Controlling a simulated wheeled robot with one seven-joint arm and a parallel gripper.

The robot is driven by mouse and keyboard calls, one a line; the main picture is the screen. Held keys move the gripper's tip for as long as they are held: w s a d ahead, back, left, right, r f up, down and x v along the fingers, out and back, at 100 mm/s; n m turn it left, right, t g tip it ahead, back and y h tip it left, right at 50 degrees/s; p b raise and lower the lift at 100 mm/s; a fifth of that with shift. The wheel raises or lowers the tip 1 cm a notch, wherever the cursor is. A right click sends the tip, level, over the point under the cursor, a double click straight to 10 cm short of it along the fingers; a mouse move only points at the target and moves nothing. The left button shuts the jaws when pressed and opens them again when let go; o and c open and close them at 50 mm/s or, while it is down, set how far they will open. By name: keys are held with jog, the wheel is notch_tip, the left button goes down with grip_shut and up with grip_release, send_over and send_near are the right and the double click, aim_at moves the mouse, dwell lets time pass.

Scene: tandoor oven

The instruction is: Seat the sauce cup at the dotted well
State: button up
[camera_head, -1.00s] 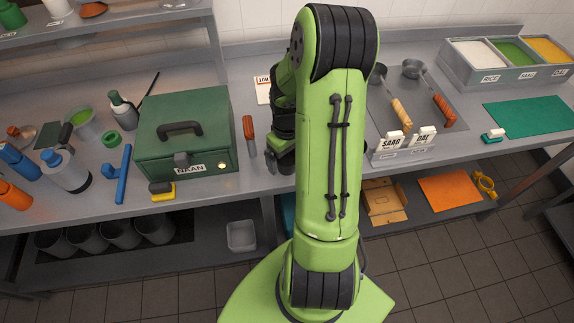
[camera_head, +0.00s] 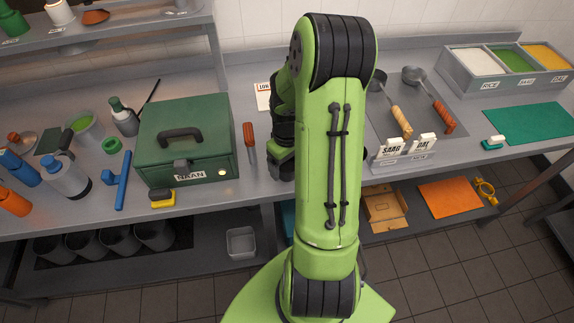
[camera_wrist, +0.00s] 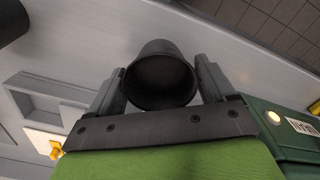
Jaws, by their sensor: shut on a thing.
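A dark, round cup (camera_wrist: 160,78) sits between my two fingers in the wrist view, its hollow mouth facing the camera. I take it to be the sauce cup. My gripper (camera_wrist: 158,85) is shut on it, with one finger on each side. In the head view my gripper (camera_head: 281,165) is low over the counter's front part, right of the green NAAN box, and largely hidden by my arm. The cup cannot be made out there. I cannot make out the dotted well in either view.
The green NAAN box (camera_head: 184,138) and a red-handled tool (camera_head: 249,140) stand left of my gripper. The SAAG and DAL card holder (camera_head: 404,155) is to the right, with ladles behind it. The counter's front edge is close. A grey recessed fixture (camera_wrist: 48,92) shows in the wrist view.

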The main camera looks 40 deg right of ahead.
aim_at(287, 168)
jog(key=shift+r+p, duration=0.65)
jog(key=shift+r, duration=0.35)
jog(key=o, duration=0.4)
jog(key=c, duration=0.4)
jog(key=shift+r+p, duration=1.55)
jog(key=shift+r, duration=0.45)
